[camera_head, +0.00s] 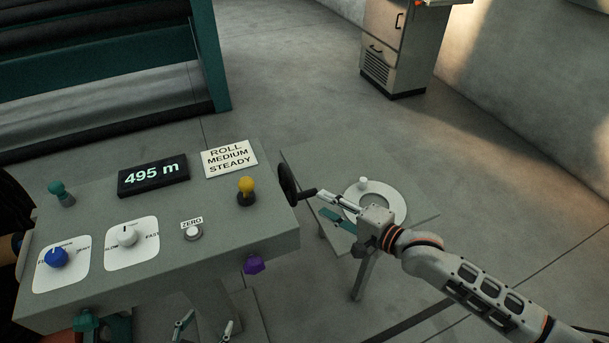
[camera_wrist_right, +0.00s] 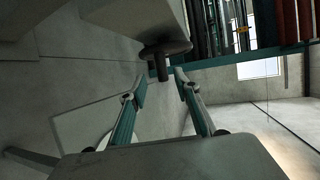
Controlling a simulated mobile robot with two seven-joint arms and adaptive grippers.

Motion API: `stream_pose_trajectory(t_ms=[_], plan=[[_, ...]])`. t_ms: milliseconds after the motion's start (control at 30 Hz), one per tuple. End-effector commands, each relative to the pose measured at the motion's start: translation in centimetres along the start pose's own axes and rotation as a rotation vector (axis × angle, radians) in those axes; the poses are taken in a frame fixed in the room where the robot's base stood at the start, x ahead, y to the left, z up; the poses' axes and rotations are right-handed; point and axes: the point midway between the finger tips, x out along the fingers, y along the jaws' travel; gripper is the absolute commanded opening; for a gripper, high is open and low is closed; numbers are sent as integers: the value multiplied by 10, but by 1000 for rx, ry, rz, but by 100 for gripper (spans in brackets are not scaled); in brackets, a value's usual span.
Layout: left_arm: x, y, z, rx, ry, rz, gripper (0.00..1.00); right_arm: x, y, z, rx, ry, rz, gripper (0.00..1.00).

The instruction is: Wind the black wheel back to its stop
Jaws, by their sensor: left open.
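The black wheel (camera_head: 288,184) is on the right end of the grey console, with a black crank handle (camera_head: 304,195) sticking out from it. In the right wrist view, the wheel (camera_wrist_right: 158,49) and its handle (camera_wrist_right: 162,70) lie just ahead of my fingers. My right gripper (camera_head: 322,203) is at the handle's outer end. Its fingers are spread, with the handle's end near the gap between their tips (camera_wrist_right: 160,84); I cannot tell whether they touch it. My left gripper (camera_head: 206,324) is open and empty at the bottom edge, below the console front.
A low table (camera_head: 410,211) with a white ring (camera_head: 397,205) stands under my right arm.

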Motion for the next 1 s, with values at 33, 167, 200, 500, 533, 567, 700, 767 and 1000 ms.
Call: stream_pose_trajectory(t_ms=[33, 167, 200, 500, 533, 567, 700, 767, 1000], plan=[[0, 0, 0, -1, -1, 0, 64, 1, -1, -1, 12, -2, 1, 31], [-1, 0, 2, -1, -3, 0, 64, 12, -2, -1, 21, -3, -1, 31], [-1, 0, 3, -1, -5, 0, 64, 17, -2, -1, 20, -3, -1, 31], [-4, -2, 10, 11, -16, 3, 64, 62, -2, -1, 18, -2, -1, 31], [-4, -2, 10, 12, -16, 2, 64, 65, -2, -1, 18, -2, -1, 31], [-5, -3, 10, 13, -17, 2, 64, 68, -2, -1, 18, -2, 0, 31], [-5, -4, 10, 14, -17, 1, 64, 77, -2, -1, 17, -2, -1, 31], [-4, -4, 9, 14, -16, 0, 64, 78, -2, -1, 17, -2, 0, 31], [-1, -5, 3, 10, -6, -3, 64, 78, -1, -1, 17, -2, 0, 29]])
